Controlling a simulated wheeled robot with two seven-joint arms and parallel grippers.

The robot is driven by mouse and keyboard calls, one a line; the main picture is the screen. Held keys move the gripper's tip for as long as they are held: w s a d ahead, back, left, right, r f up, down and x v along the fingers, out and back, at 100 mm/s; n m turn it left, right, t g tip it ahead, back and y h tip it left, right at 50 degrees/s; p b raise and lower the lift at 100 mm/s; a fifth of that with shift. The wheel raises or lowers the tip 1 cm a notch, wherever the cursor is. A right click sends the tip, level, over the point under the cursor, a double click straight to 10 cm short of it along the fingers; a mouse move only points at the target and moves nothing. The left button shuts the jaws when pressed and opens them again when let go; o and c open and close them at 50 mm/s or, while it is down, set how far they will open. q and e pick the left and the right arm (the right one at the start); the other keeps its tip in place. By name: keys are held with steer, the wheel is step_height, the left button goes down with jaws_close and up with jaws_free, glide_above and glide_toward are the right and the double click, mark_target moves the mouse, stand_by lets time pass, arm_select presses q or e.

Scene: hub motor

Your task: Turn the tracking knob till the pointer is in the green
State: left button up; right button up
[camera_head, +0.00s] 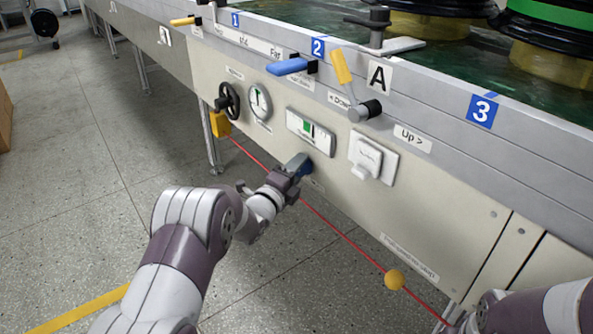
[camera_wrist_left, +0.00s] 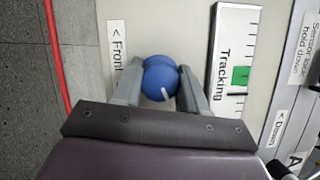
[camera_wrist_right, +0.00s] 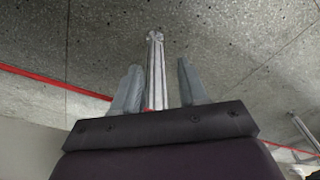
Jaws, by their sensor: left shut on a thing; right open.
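The blue tracking knob (camera_wrist_left: 160,80) with a white mark sits between the two fingers of my left gripper (camera_wrist_left: 161,88), which is shut on it. In the head view my left gripper (camera_head: 293,168) is at the panel, hiding most of the knob. The tracking gauge (camera_head: 310,133) is just above it, with a green zone (camera_head: 307,127). In the left wrist view the gauge (camera_wrist_left: 231,50) shows a thin black pointer (camera_wrist_left: 236,94) just beside the green patch (camera_wrist_left: 240,76), on the side away from the Tracking label's start. My right gripper (camera_wrist_right: 158,88) is open and empty, over the floor.
A black handwheel (camera_head: 228,101), a round dial (camera_head: 260,102), a white covered switch (camera_head: 373,158) and a yellow-handled lever (camera_head: 342,68) are on the panel. A red cord (camera_head: 335,228) with a yellow ball (camera_head: 394,279) runs along the front. The floor in front is clear.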

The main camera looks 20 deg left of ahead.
arm_select(q)
steer(key=shift+d+f, duration=0.1)
steer(key=shift+d, duration=0.05)
steer(key=o, duration=1.1)
steer(key=shift+c, duration=0.2)
steer(key=shift+s, duration=0.1)
steer(key=p+v, duration=0.6)
steer(key=v, duration=0.6)
steer(key=shift+s+p, duration=0.3)
